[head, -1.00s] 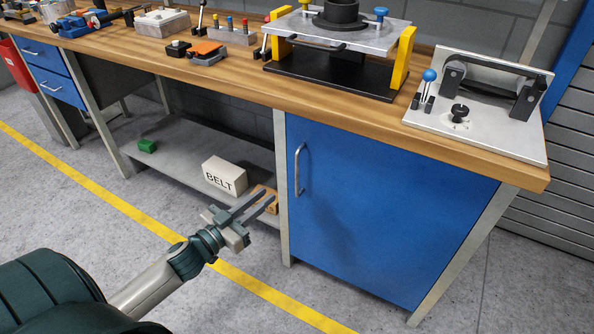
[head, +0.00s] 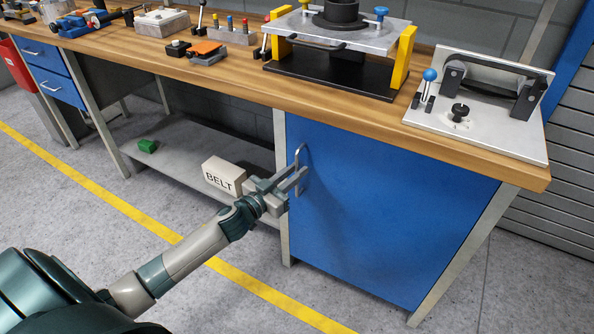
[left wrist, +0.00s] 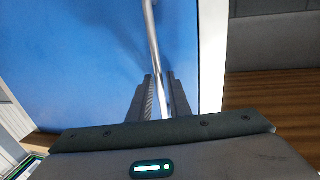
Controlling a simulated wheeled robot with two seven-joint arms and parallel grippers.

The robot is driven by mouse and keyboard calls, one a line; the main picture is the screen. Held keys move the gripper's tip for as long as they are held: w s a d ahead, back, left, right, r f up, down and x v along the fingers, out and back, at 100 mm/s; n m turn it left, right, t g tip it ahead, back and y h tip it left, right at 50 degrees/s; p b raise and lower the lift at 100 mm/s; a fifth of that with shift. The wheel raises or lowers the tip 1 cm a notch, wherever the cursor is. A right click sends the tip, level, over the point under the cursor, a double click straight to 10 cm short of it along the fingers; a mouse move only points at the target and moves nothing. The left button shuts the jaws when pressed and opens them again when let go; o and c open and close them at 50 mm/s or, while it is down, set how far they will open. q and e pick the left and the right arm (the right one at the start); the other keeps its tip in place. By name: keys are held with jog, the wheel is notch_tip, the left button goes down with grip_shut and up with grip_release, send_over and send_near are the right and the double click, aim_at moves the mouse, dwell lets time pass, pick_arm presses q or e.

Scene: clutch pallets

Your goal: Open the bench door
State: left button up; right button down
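The bench door (head: 385,215) is a blue panel under the right end of the bench and sits shut in its frame. Its upright metal handle (head: 298,158) is near the door's left edge. My left gripper (head: 299,176) is at the handle, with a finger on either side of it. In the left wrist view the handle (left wrist: 150,35) runs down between the two fingers (left wrist: 160,78), and a narrow gap shows beside it, so the gripper looks open around it. The blue door (left wrist: 70,70) fills the left of that view. My right gripper is out of view.
The wooden bench top (head: 230,88) overhangs the door. A grey shelf (head: 180,160) left of the door holds a BELT box (head: 223,175) and a green block (head: 147,146). The floor in front of the door is clear, with a yellow line (head: 120,205).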

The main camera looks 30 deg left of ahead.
pick_arm(q)
jog(key=shift+w+d, duration=0.1)
jog(key=shift+w, duration=0.3)
grip_shut()
jog(key=shift+s, duration=0.15)
